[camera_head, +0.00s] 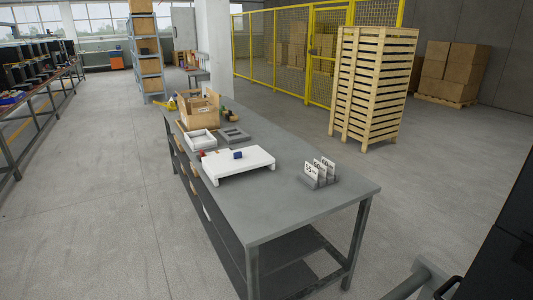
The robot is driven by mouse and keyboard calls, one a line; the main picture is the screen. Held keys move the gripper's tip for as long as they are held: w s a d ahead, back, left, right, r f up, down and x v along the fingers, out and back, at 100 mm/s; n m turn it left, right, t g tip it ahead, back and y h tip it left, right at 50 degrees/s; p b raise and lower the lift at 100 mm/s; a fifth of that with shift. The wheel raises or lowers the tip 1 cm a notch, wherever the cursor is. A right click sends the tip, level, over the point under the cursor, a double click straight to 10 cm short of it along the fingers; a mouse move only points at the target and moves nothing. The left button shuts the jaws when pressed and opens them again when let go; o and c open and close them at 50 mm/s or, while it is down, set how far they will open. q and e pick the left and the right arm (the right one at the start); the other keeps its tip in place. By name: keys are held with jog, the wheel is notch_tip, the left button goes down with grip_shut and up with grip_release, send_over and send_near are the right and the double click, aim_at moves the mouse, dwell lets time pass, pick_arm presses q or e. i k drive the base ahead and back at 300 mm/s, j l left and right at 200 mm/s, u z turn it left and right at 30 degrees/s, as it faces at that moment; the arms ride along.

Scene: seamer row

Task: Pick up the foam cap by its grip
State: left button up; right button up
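The foam cap (225,166) looks like a white, low slab with raised ends. It lies flat on the grey workbench (290,215), left of the bench's middle. A small dark blue block, which looks like its grip (237,155), stands up from its top. Nothing is touching the grip. Neither of my grippers is in view.
A white open tray (190,143), a grey slotted block (234,139) and an open cardboard box (187,118) stand behind the cap. A small red item (202,154) is at its left edge. A holder with white numbered cards (312,177) stands right. The bench's front is clear.

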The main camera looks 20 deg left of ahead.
aim_at(217, 165)
jog(key=i+j, duration=0.2)
jog(key=j, duration=0.15)
jog(key=i+j+z, duration=0.15)
jog(key=j, duration=0.2)
jog(key=i+j, duration=0.2)
jog(key=j, duration=0.15)
jog(key=i+j+z, duration=0.15)
jog(key=j, duration=0.2)
jog(key=i+j, duration=0.15)
jog(key=j, duration=0.25)
jog(key=z, duration=0.05)
